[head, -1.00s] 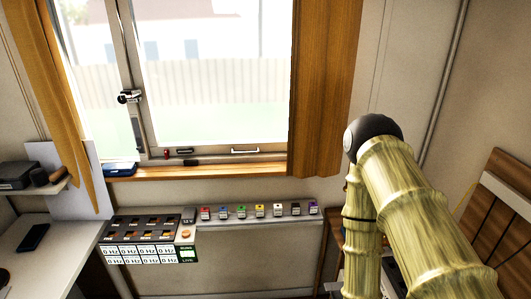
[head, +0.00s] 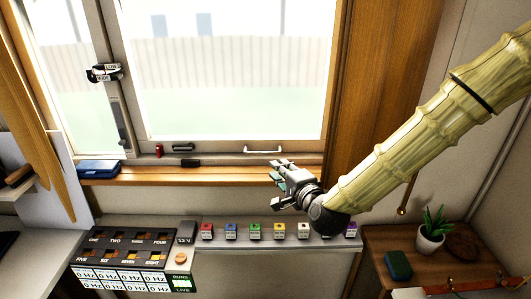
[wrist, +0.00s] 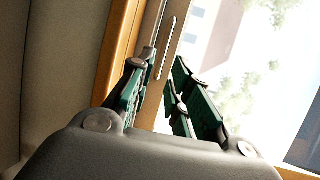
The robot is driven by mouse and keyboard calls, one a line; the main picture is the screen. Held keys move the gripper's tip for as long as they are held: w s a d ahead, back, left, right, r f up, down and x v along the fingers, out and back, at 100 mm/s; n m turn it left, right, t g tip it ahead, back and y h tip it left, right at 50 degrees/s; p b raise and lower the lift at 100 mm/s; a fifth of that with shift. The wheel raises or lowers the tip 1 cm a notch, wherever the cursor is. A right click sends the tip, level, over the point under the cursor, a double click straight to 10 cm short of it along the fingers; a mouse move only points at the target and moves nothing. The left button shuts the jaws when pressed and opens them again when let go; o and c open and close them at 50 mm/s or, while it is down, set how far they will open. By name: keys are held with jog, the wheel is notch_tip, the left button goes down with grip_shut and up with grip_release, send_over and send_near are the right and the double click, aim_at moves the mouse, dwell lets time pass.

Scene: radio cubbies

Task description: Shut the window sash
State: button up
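The window sash (head: 228,136) is a large pale-framed pane above the wooden sill in the head view. A light bar handle (head: 263,150) is on its bottom rail, and the handle also shows beyond the fingers in the wrist view (wrist: 166,48). A dark-banded latch (head: 103,73) sits on the upright at its left. I cannot tell how far the sash stands open. My gripper (head: 277,175) is in front of the sill, just below and right of the handle. In the wrist view its green-padded fingers (wrist: 160,95) are apart, with nothing seen between them.
A row of small coloured blocks (head: 254,231) stands on the ledge below the gripper. A switch panel (head: 125,245) is at lower left. A blue case (head: 98,167) lies on the sill. A wooden curtain panel (head: 375,90) and a potted plant (head: 431,240) are at right.

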jog(key=x, duration=0.3)
jog(key=p+x, duration=0.1)
jog(key=x, duration=0.3)
jog(key=p+x, duration=0.1)
jog(key=x, duration=0.3)
jog(key=shift+r, duration=0.25)
grip_shut()
